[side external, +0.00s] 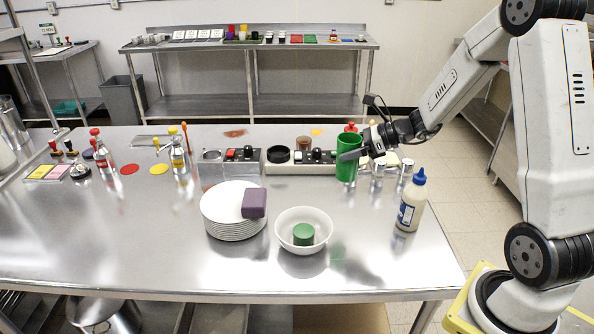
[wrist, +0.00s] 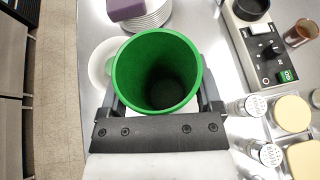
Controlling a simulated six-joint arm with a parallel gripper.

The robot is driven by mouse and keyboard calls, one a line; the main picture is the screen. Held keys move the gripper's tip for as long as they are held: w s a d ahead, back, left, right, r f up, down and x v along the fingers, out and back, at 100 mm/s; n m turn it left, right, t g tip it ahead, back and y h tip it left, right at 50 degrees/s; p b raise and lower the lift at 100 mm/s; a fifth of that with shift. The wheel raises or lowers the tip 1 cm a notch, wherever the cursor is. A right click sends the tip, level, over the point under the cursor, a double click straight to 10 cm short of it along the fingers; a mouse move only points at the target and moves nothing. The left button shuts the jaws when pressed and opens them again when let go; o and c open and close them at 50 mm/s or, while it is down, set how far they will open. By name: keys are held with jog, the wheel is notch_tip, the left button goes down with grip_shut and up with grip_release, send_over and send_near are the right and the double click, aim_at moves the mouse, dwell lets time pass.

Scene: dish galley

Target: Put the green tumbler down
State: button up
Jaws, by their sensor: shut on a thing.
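The green tumbler (side external: 346,158) is upright between the fingers of my gripper (side external: 352,155) in the side view. In the wrist view the tumbler (wrist: 157,68) shows its open rim and dark, empty-looking inside, with one finger of my gripper (wrist: 160,105) on each side. My gripper is shut on it. The tumbler appears to be above the steel table (side external: 130,240), with a green reflection below it; I cannot tell the exact gap.
A white bowl (side external: 286,240) holds a green block (side external: 303,234). Left of it is a plate stack (side external: 218,226) with a purple block (side external: 254,203). A glue bottle (side external: 411,205) and shakers (side external: 377,176) stand to the right. A control unit (side external: 285,166) is behind. Table front left is bare.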

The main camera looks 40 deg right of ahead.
jog(key=shift+s+d, duration=0.15)
jog(key=shift+d, duration=0.15)
jog(key=w+d+f, duration=0.3)
jog(key=w+f, duration=0.6)
jog(key=w, duration=0.4)
jog(key=shift+f, duration=0.15)
jog(key=shift+w+d, duration=0.1)
jog(key=shift+w, duration=0.05)
jog(key=shift+w+f, duration=0.2)
jog(key=shift+f, duration=1.65)
